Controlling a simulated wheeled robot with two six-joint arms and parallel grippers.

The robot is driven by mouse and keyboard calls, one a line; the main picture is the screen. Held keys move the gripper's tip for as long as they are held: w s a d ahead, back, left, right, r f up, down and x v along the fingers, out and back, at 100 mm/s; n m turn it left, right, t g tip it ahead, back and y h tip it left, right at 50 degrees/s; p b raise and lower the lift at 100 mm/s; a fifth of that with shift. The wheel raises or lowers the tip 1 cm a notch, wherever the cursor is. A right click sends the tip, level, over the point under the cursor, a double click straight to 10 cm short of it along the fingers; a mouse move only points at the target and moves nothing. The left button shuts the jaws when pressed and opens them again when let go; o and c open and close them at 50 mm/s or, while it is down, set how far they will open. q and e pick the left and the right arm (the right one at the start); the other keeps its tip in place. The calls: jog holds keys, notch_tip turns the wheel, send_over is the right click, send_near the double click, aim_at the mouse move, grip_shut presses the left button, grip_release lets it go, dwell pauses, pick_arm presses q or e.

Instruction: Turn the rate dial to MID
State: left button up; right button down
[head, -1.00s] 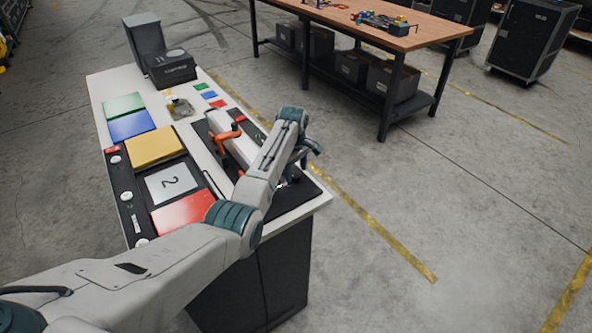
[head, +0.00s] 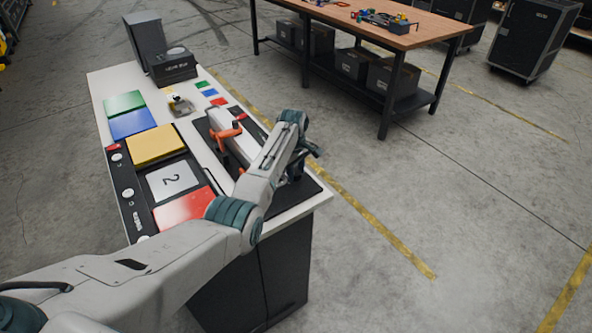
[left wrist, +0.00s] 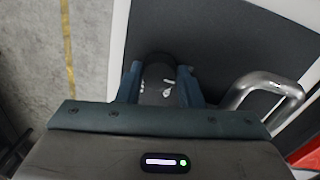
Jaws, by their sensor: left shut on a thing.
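The rate dial appears to be the dark round knob (left wrist: 158,82) with small white marks in the left wrist view, though no MID mark is readable there. My left gripper (left wrist: 159,76) has one finger on each side of the knob and is shut on it. In the head view my left gripper (head: 296,174) is low over the bench's near right corner, largely behind my own wrist, and the dial is hidden there. My right gripper is in neither view.
The white-topped bench (head: 100,88) carries colored plates, including a yellow one (head: 156,146) and a red one (head: 185,208), and an orange lever (head: 225,134). A curved metal handle (left wrist: 262,88) stands right of the knob. A wooden table (head: 430,36) stands behind, across open floor.

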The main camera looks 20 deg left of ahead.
pick_arm(q)
jog(key=shift+r+m+p, duration=0.15)
jog(key=shift+m+p, duration=0.45)
jog(key=shift+m, duration=0.6)
jog(key=m+p, duration=0.1)
jog(key=m, duration=0.1)
jog(key=shift+m, duration=0.3)
jog(key=m, duration=0.3)
jog(key=shift+a, duration=0.1)
jog(key=shift+w+m+g+p, duration=0.1)
jog(key=shift+m+g+p, duration=0.2)
jog(key=shift+m, duration=1.4)
jog(key=o, duration=1)
jog(key=shift+c, duration=0.2)
